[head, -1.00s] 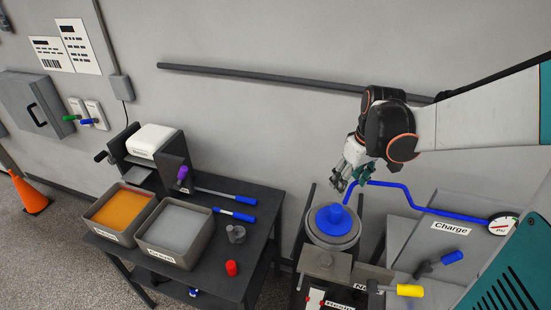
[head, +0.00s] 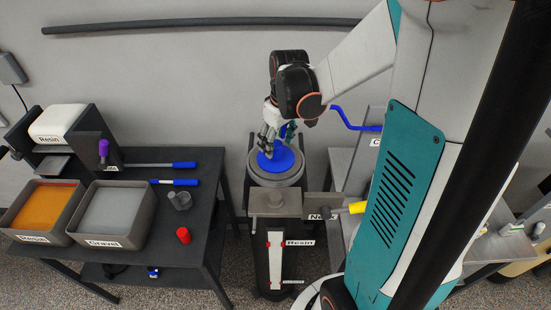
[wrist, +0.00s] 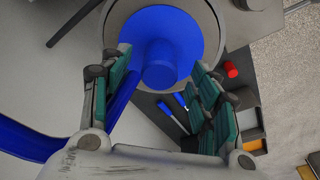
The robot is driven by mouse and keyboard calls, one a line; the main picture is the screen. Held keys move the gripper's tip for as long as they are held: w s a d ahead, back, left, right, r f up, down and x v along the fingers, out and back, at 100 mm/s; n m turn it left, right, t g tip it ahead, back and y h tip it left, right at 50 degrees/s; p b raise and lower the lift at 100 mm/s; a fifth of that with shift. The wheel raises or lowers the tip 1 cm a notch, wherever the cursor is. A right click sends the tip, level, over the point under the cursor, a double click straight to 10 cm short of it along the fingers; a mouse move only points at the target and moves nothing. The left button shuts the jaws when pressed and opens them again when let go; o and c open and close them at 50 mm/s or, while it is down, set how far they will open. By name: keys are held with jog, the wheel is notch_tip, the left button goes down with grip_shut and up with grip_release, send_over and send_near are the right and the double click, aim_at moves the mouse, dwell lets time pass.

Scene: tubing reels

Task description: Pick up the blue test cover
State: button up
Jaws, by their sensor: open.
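The blue test cover (head: 285,161) is a round blue disc with a raised knob in its middle. It lies on top of a grey round vessel (head: 273,181) in the head view. In the wrist view the cover (wrist: 185,28) shows at the top, its knob pointing toward the camera. My gripper (head: 272,143) is open, just above the cover. In the wrist view its green-padded fingers (wrist: 160,70) stand on both sides of the knob in the picture. I cannot tell whether they touch it. The head view hides part of the knob behind the fingers.
A blue pipe (head: 347,119) runs close beside the gripper; it also shows in the wrist view (wrist: 35,144). A yellow-ended handle (head: 357,207) sits right of the vessel. A dark table (head: 208,225) with resin and gravel bins (head: 117,212) and a red cap (head: 183,236) stands left.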

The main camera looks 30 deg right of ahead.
aim_at(276, 143)
jog(key=shift+w+f+b, duration=0.25)
jog(key=shift+f+b, duration=0.2)
jog(key=shift+f, duration=0.7)
jog(key=shift+s+r, duration=0.1)
jog(key=shift+c, duration=0.6)
jog(key=c, duration=1.2)
jog(key=shift+r, duration=0.1)
notch_tip(276, 143, up, 20)
jog(key=p, duration=1.3)
grip_shut()
